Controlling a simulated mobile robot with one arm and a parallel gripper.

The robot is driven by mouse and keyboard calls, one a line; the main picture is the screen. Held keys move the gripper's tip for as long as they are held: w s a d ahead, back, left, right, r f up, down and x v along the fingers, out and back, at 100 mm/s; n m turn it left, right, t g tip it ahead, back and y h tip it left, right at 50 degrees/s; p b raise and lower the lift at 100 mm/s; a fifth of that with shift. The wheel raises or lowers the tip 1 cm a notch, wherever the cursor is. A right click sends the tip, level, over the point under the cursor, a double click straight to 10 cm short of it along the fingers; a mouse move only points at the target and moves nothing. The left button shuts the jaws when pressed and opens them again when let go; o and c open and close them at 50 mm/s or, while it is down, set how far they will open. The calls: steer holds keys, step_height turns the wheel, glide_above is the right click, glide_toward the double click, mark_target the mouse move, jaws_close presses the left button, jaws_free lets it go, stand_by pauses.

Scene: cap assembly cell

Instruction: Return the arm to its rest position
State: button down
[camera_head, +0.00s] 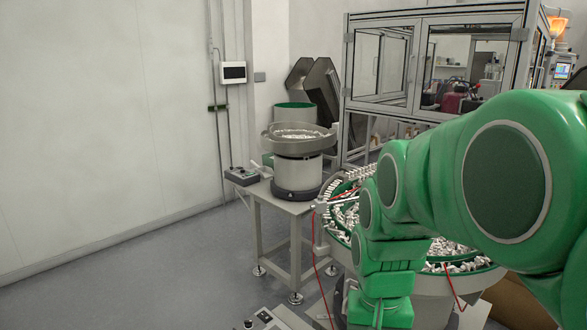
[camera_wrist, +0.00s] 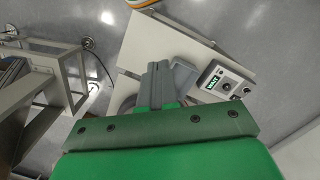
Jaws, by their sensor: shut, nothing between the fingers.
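My arm, green with dark round joint covers, fills the right side of the head view and bends down in front of a large green-lined bowl feeder (camera_head: 478,264) full of small light parts. In the wrist view my gripper (camera_wrist: 158,72) shows as grey fingers beyond a dark green bracket. The fingers are shut and nothing is seen held in them. They hang over a light flat surface (camera_wrist: 140,28), and I cannot tell the height between them. The fingertips are out of sight in the head view.
A smaller bowl feeder (camera_head: 298,172) stands on a metal table (camera_head: 268,194), with a control box (camera_head: 242,176) beside it. A glazed cabinet (camera_head: 432,60) stands behind. The wrist view shows a control box (camera_wrist: 225,80) right of the fingers. Open floor (camera_head: 150,270) lies at left.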

steer(key=s+d+f+n, duration=0.1)
steer(key=s+d+n, duration=0.1)
steer(key=s, duration=1.1)
steer(key=shift+s+f+g, duration=0.3)
steer(key=shift+s+f, duration=0.05)
